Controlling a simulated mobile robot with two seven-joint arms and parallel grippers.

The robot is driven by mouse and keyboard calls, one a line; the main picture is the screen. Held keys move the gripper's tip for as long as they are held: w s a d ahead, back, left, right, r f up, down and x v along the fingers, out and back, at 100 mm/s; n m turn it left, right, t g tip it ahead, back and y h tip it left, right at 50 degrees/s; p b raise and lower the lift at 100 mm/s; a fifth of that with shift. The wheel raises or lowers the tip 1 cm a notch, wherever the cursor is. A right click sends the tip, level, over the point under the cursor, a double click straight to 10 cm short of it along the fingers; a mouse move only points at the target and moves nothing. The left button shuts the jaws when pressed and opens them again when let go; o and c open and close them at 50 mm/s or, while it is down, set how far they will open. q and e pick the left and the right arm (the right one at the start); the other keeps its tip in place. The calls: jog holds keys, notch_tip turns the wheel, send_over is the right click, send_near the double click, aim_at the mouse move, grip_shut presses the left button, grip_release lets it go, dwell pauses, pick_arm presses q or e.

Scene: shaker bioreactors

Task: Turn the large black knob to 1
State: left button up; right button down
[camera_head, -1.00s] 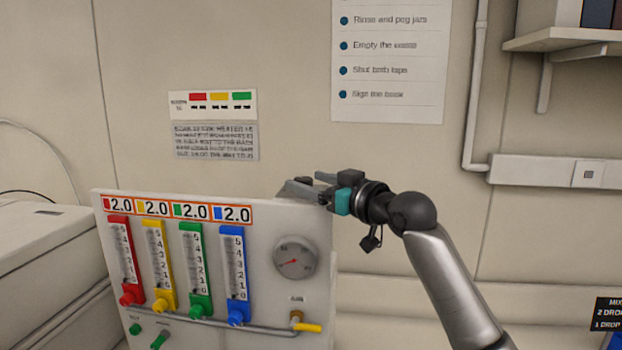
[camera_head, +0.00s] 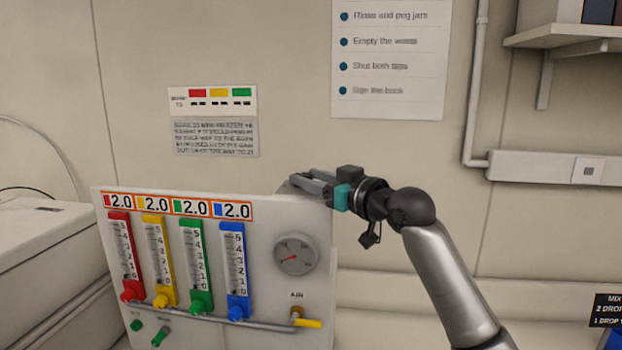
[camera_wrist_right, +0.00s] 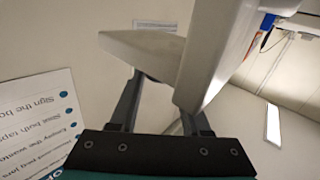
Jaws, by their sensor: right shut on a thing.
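My right gripper (camera_head: 304,181) reaches in from the right to the top right corner of the white panel (camera_head: 262,330), at or just behind its upper edge. In the right wrist view the two fingers (camera_wrist_right: 163,110) stand on either side of the panel's edge, with a small dark piece (camera_wrist_right: 152,78) between them under a pale block. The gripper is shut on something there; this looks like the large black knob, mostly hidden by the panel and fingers. The knob's scale and setting cannot be seen. My left gripper is not in view.
The panel's front carries red, yellow, green and blue flow tubes (camera_head: 235,270), a round gauge (camera_head: 296,254) and a yellow-handled air valve (camera_head: 307,322). A white box (camera_head: 45,255) stands at left. Notices hang on the wall, and a shelf (camera_head: 575,35) is at upper right.

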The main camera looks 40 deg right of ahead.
dwell(0.3)
jog(key=n+y+b, duration=0.1)
jog(key=y+b, duration=0.1)
jog(key=n+y+b, duration=0.1)
jog(key=y+b, duration=0.1)
jog(key=shift+d+f+n, duration=0.1)
jog(key=shift+d+n, duration=0.2)
jog(key=shift+d, duration=0.1)
jog(key=shift+d+n+g+y+b, duration=0.1)
jog(key=shift+n+g+y+b, duration=0.4)
jog(key=shift+y, duration=0.5)
jog(key=shift+w+d+r+n+g+y, duration=0.1)
jog(key=shift+r+n+g+y, duration=0.15)
jog(key=shift+n+y, duration=0.55)
jog(key=shift+w+d+r+n+g+y+p, duration=0.1)
jog(key=shift+n+g+y+p, duration=0.1)
jog(key=shift+n+g+y, duration=0.45)
jog(key=shift+d+n+g+y+p, duration=0.1)
jog(key=shift+n+g+y+p, duration=0.2)
jog(key=shift+y, duration=0.65)
jog(key=shift+w+d+n+g+y+p, duration=0.1)
jog(key=shift+n+g+y+p, duration=0.45)
jog(key=shift+n+g+y, duration=0.2)
jog(key=shift+w+d+n+g+y+p, duration=0.1)
jog(key=shift+n+g+y+p, duration=0.45)
jog(key=shift+n+g+y, duration=0.25)
jog(key=shift+f+n+g+y+p, duration=0.25)
jog(key=shift+n+y+p, duration=0.05)
jog(key=shift+y, duration=0.05)
